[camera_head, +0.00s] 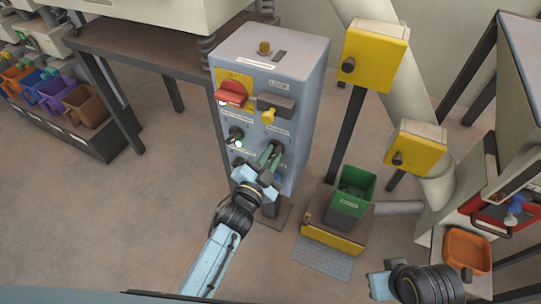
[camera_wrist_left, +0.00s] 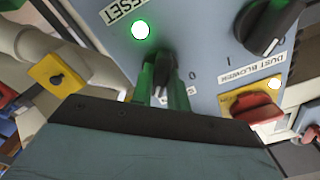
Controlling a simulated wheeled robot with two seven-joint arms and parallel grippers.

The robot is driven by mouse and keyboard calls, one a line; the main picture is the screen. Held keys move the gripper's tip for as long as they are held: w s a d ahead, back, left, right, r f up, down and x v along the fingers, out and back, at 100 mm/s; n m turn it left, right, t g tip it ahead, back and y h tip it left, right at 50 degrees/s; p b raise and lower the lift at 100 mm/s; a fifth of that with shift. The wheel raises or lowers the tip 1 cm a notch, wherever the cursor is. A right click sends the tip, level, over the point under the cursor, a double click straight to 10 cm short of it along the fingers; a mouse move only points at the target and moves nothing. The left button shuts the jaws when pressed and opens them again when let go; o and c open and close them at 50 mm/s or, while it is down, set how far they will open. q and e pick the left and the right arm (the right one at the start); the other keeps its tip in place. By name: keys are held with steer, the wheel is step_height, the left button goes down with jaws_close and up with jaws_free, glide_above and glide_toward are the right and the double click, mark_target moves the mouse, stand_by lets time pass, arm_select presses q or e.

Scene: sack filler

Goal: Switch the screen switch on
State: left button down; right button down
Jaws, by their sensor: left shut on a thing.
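The blue-grey control cabinet (camera_head: 300,90) stands in the middle of the head view. My left gripper (camera_head: 270,155) reaches up to its front panel. In the left wrist view its green fingers (camera_wrist_left: 162,88) are shut on a black rotary switch (camera_wrist_left: 161,68). The label by this switch is mostly covered by the fingers; a "0" shows to its right. A lit green light (camera_wrist_left: 140,30) by the RESET label is above left of the switch. My right gripper (camera_head: 380,284) is at the bottom right, away from the cabinet; its jaws are unclear.
Near the held switch are another black knob (camera_wrist_left: 268,25) and a red knob (camera_wrist_left: 255,112). A red switch (camera_head: 232,93) and yellow handle (camera_head: 268,116) stick out higher on the panel. A green bin (camera_head: 355,185) stands right of the cabinet.

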stand_by(0.5)
arm_select(q)
steer(key=c, duration=1.4)
jaws_free()
steer(key=shift+o, duration=0.2)
